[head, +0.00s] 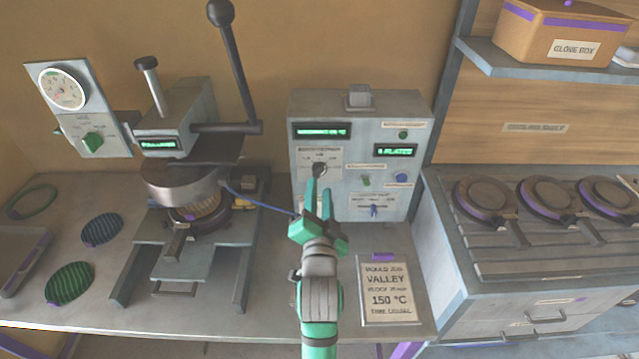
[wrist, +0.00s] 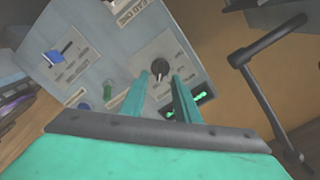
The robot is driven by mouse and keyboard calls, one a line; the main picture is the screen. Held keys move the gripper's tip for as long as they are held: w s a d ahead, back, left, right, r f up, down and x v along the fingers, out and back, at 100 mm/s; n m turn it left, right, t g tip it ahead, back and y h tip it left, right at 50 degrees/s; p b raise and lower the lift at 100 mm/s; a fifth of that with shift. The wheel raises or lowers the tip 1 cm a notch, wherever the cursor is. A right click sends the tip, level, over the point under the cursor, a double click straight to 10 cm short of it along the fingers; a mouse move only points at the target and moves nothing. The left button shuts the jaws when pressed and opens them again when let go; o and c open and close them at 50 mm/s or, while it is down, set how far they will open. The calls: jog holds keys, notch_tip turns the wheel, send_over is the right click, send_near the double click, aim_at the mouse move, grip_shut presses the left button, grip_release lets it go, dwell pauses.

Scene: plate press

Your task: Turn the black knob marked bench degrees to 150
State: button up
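The grey control box (head: 410,110) stands against the back wall. A black knob (head: 319,169) sits on a white scale plate on the left of its front; its markings are too small to read. In the wrist view the knob (wrist: 159,68) shows between and just beyond my two fingertips. My gripper (head: 318,190) is open, with its teal fingers pointing at the knob from the front. I cannot tell whether either finger touches it. The display (head: 322,132) above the knob is lit green but unreadable. A card (head: 388,295) on the bench reads VALLEY and 150 °C.
A press (head: 180,130) with a tall black lever (head: 238,70) stands left of the box. A green switch (head: 365,180), blue button (head: 401,178) and blue lever (head: 374,211) are close to the knob. A blue cable (head: 262,203) runs toward my gripper. Round irons (head: 485,200) lie at right.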

jog(key=s, duration=0.6)
jog(key=shift+s, duration=0.15)
dwell(0.5)
jog(key=s+f+n, duration=0.2)
jog(key=s+f, duration=0.5)
jog(key=f, duration=0.3)
jog(key=s+f+n+g, duration=0.1)
jog(key=s+f+n, duration=0.2)
jog(key=s, duration=1.2)
jog(key=s+f+n+g, duration=0.1)
jog(key=s+f+n, duration=0.3)
jog(key=s, duration=1)
notch_tip(320, 180, down, 4)
jog(key=shift+s+r+g, duration=0.25)
jog(key=shift+s+g, duration=0.05)
jog(key=shift+s, duration=0.1)
